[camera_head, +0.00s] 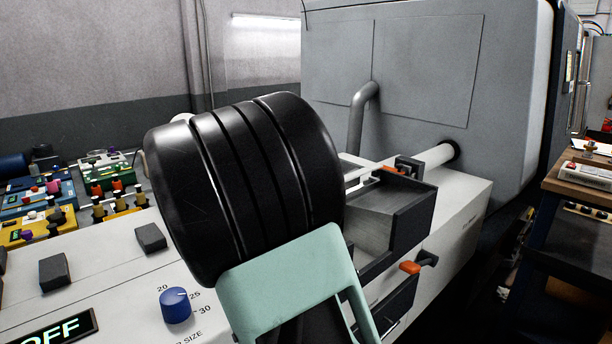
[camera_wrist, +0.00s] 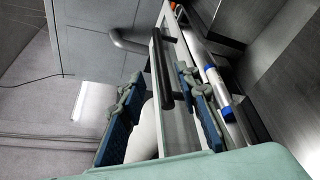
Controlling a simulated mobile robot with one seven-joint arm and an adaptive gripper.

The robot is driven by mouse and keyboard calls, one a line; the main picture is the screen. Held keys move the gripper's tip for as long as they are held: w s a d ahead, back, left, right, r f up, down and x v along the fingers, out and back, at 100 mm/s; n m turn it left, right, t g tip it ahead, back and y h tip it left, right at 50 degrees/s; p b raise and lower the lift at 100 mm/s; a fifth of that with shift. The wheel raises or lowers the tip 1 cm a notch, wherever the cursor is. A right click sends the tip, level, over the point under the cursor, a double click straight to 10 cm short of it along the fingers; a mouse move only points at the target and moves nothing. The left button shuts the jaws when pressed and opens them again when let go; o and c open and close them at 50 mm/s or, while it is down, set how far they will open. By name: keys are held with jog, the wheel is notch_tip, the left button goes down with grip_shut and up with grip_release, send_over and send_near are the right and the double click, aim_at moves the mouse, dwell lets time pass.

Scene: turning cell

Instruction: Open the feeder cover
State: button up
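My gripper (camera_wrist: 160,82) shows in the wrist view, its two blue-grey fingers apart. A dark bar handle (camera_wrist: 163,70) lies between and just beyond the fingertips. I cannot tell whether either finger touches it. The handle is fixed on a pale, narrow panel (camera_wrist: 176,125), which appears to be the feeder cover. In the head view my arm hides the gripper, the handle and most of the cover. The white feeder body (camera_head: 110,255) shows to the left of my arm, with a blue knob (camera_head: 175,305) and an OFF display (camera_head: 57,330).
A dark open tray (camera_head: 410,215) and an orange-tipped lever (camera_head: 410,267) are right of my arm. The grey machine (camera_head: 430,70) stands behind, with a bent pipe (camera_head: 360,115). In the wrist view a blue-ended white cylinder (camera_wrist: 217,85) lies beside the right finger.

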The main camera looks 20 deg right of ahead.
jog(key=p+x, duration=0.1)
jog(key=x, duration=0.8)
jog(key=shift+w+d+f+p, duration=0.15)
jog(key=shift+d+p, duration=0.1)
jog(key=shift+p, duration=0.15)
grip_shut()
